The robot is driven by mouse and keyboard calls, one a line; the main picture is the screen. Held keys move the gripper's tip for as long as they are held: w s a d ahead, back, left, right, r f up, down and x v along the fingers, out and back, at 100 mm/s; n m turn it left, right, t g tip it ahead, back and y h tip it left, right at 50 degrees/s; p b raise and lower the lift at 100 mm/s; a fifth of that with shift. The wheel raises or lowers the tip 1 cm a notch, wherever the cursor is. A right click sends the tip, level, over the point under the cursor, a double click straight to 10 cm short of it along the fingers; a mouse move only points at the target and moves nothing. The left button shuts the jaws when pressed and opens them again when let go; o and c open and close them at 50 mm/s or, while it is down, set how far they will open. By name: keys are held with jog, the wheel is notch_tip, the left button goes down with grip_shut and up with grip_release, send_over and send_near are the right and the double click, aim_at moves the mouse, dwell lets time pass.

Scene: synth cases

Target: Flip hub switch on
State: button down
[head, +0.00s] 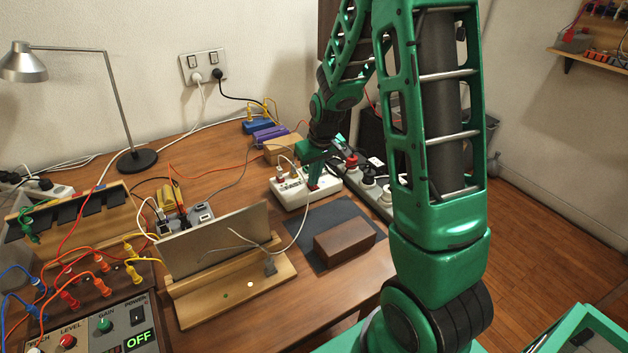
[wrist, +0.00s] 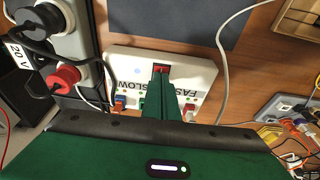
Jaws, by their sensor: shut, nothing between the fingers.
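The hub is a white box (head: 289,198) on the table, labelled FAST and SLOW in the wrist view (wrist: 203,72), with plugs in its ports. Its red switch (wrist: 160,69) sits near the edge of the top face; a small bluish light shows beside it. My green gripper (head: 314,184) is shut and empty, pointing down over the hub. In the wrist view its fingertips (wrist: 163,78) are at the switch and cover part of it. I cannot tell whether they touch it or which way it is set.
A power strip (head: 384,203) with several plugs runs close beside the hub. A brown block (head: 344,240) lies on a dark mat (head: 335,215) in front. A metal plate (head: 215,240) stands on a wooden base, and a loose cable crosses from it to the hub.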

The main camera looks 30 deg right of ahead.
jog(key=shift+w+r, duration=0.1)
jog(key=shift+r, duration=0.05)
jog(key=shift+r, duration=0.35)
jog(key=s+v, duration=0.2)
jog(key=v, duration=1)
jog(key=shift+s, duration=0.15)
jog(key=s+d+r+m+g, duration=0.1)
jog(key=s+m, duration=0.2)
jog(key=s, duration=1.1)
jog(key=s+d+m+g, duration=0.1)
jog(key=s+m, duration=0.2)
jog(key=s, duration=1.1)
jog(key=shift+r+g, duration=0.3)
jog(key=shift+r, duration=0.05)
jog(key=shift+s, duration=0.1)
